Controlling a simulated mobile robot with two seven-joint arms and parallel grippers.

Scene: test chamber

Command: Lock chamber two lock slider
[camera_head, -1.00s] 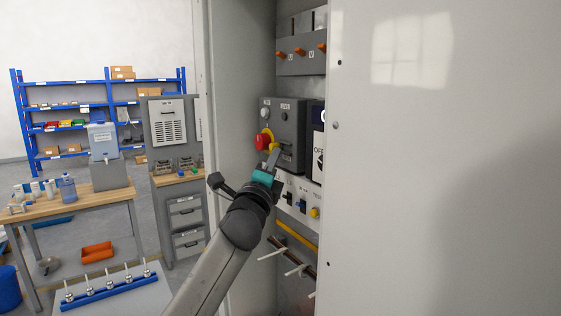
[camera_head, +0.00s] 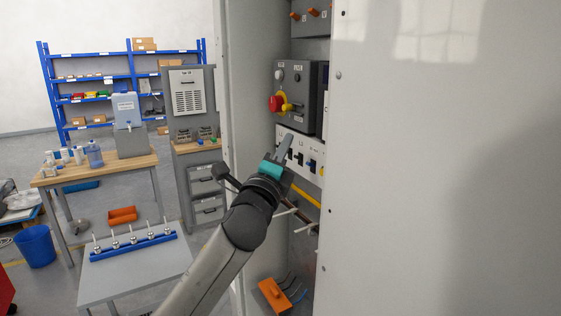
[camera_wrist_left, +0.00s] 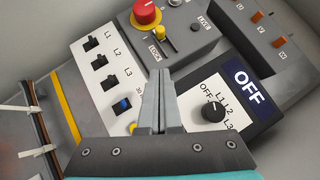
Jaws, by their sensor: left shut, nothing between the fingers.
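A dark grey box with a red round button (camera_head: 276,103) and a small yellow piece (camera_head: 287,107) beside it is mounted inside the open cabinet. My left gripper (camera_head: 287,143) is shut and empty. In the wrist view its fingertips (camera_wrist_left: 158,74) point at the box's lower edge, below the yellow piece and apart from it in the picture. My right gripper is not in view.
A white panel with black switches (camera_wrist_left: 102,61) and a black rotary knob (camera_wrist_left: 213,112) under an OFF sign (camera_wrist_left: 247,83) flank the fingers. The cabinet's grey door (camera_head: 430,170) fills the right side. A workbench (camera_head: 105,170) and blue shelves (camera_head: 130,70) stand at left.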

